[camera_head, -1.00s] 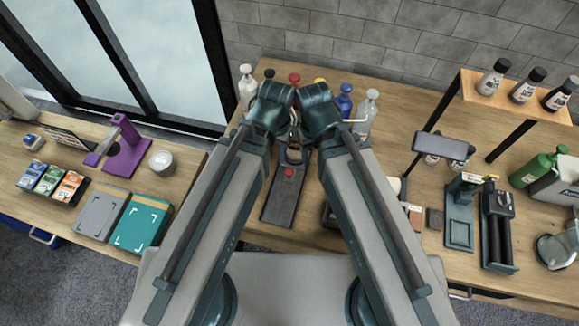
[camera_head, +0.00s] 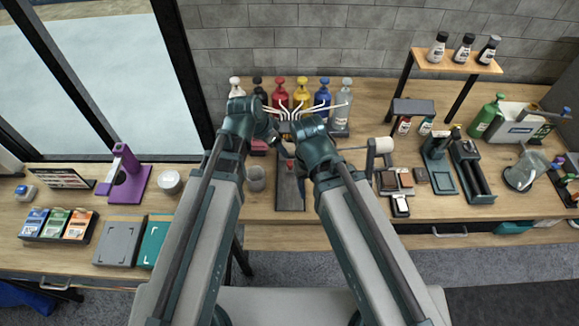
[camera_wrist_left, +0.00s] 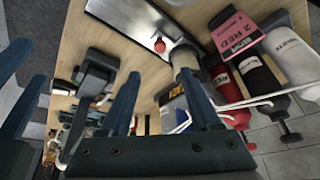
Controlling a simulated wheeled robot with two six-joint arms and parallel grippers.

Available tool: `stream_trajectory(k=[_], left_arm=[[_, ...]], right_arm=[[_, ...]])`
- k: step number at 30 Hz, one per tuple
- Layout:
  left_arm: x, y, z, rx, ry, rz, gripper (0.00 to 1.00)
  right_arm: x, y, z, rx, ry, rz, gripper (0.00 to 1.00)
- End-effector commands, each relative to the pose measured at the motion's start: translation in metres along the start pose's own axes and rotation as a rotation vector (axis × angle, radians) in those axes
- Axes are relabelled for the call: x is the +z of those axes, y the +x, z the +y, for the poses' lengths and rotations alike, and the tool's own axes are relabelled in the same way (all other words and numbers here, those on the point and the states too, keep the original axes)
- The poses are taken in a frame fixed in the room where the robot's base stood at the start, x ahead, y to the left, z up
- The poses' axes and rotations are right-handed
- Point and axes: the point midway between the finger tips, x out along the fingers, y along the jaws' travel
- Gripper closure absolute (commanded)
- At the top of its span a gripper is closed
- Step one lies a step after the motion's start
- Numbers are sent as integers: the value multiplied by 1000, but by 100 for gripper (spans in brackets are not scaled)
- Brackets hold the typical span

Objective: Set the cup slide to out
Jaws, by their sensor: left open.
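The cup slide (camera_head: 290,196) is a dark narrow plate running toward the table's front edge, with a small red knob on it. In the left wrist view the slide (camera_wrist_left: 133,22) shows as a pale plate with its red knob at its near part. A grey cylinder (camera_wrist_left: 185,62) stands by the slide's end there. My left gripper (camera_head: 274,138) is over the back of the slide; its open fingers (camera_wrist_left: 160,78) show in the wrist view with nothing between them. My right gripper (camera_head: 292,150) is close beside it; its fingers are too small to read. The slide's back end is partly hidden.
Pump bottles, including a red one (camera_head: 280,92) and a blue one (camera_head: 322,94), stand in a row behind, with white spouts reaching inward. A grey cup (camera_head: 256,179) stands left of the slide. A paper roll (camera_head: 379,147) and small boxes stand to the right.

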Motion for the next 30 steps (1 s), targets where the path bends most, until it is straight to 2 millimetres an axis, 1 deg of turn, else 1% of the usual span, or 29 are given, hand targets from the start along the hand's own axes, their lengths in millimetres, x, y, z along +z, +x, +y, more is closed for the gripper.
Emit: stream_trajectory(k=[5,11,17,30], left_arm=[[0,4,0,0,0,-1,36],[1,20,0,0,0,-1,36],[2,47,0,0,0,-1,36],[2,115,0,0,0,-2,36]], right_arm=[[0,4,0,0,0,0,37],[-1,18,-2,0,1,0,37],[-3,44,-4,0,2,0,37],[-6,106,-10,0,2,0,37]])
